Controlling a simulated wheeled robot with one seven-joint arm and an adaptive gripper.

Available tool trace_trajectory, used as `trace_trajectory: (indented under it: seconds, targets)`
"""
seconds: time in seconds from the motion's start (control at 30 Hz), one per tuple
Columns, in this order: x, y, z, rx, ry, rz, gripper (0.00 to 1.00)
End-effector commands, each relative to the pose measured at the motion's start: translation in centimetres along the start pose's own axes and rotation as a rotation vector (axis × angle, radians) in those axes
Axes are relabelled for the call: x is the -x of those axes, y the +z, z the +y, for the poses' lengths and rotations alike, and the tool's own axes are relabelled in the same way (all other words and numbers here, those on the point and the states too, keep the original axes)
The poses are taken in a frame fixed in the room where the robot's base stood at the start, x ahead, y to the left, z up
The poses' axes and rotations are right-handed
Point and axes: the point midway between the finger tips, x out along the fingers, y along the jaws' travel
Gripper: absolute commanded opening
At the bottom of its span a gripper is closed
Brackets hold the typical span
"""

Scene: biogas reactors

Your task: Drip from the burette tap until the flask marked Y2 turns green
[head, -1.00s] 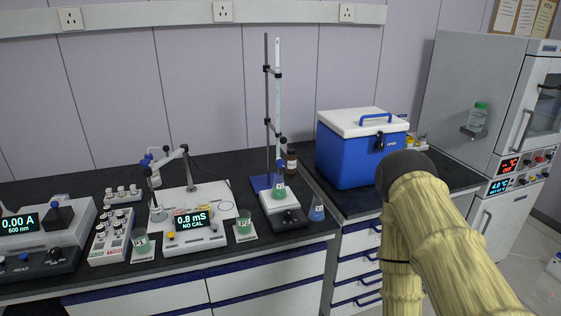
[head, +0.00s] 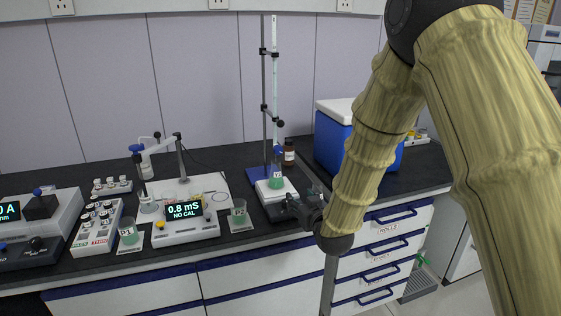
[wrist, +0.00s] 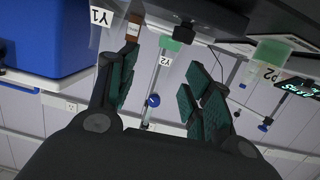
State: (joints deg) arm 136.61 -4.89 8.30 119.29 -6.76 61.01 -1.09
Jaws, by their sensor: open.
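The flask marked Y2 (wrist: 165,61) holds green liquid and stands on a white-topped stirrer plate; it also shows in the head view (head: 276,183). The clear burette (head: 275,85) is clamped upright to a stand above it. A blue round part, seemingly the tap (wrist: 152,100), shows between my fingers in the wrist view, farther off. My gripper (head: 296,203) is open and empty, low at the bench's front beside the stirrer; its fingers (wrist: 160,92) touch nothing visible. The flask marked Y1 (wrist: 100,18) is partly cut off.
A blue cooler (head: 332,140) stands right of the stand, partly behind my arm. A brown bottle (head: 289,152) is behind the stirrer. Drawers (head: 385,250) lie below the bench edge.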

Motion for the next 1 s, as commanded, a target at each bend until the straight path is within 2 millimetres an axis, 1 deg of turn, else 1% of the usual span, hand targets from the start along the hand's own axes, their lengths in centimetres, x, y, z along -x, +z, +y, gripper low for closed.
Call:
trace_trajectory:
  seconds: [0.03,0.1,0.2,0.3,0.47,0.57,0.9,1.0]
  targets:
    - [-0.7,-2.6,-0.5,0.014,-0.009,0.057,0.50]
    - [-1.1,-5.6,-1.0,0.027,-0.018,0.115,0.50]
    - [-1.4,-8.5,-1.5,0.041,-0.027,0.173,0.50]
    - [-1.6,-10.0,-1.8,0.048,-0.031,0.200,0.50]
    - [-2.6,-10.7,-1.9,0.050,-0.033,0.209,0.50]
    - [-3.9,-11.0,-2.0,0.050,-0.033,0.208,0.50]
    - [-9.2,-12.1,-2.2,0.050,-0.033,0.207,0.50]
    - [-10.4,-12.3,-2.3,0.049,-0.033,0.207,0.50]
